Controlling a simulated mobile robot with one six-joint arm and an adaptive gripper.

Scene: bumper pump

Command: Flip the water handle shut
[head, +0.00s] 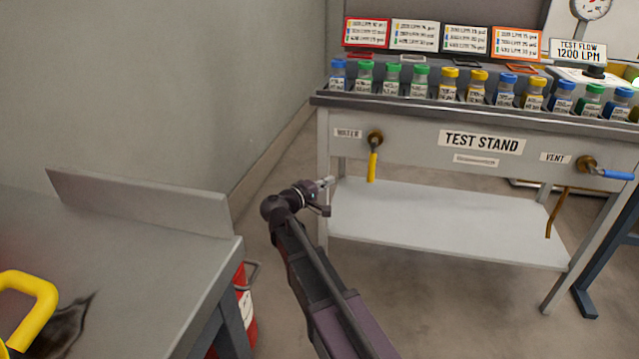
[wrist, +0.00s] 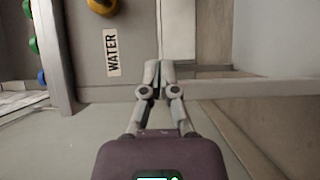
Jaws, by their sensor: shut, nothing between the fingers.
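The water handle (head: 373,165) is a yellow lever below a round brass valve (head: 375,138), on the front panel of the test stand beside the WATER label (head: 348,133). It hangs straight down. My gripper (head: 328,182) is shut and empty, to the left of the handle and lower than the valve, apart from both. In the wrist view the shut fingertips (wrist: 168,68) point toward the stand. The WATER label (wrist: 112,53) appears turned sideways there. Part of the brass valve (wrist: 102,6) is cut off at the top edge, and the yellow lever cannot be made out.
A blue vent handle (head: 617,174) points right on the same panel. Several capped bottles (head: 450,84) line the stand's top. A lower shelf (head: 440,225) lies beneath the panel. A grey bench (head: 120,255) stands at left, with a red bucket (head: 247,300) beside it.

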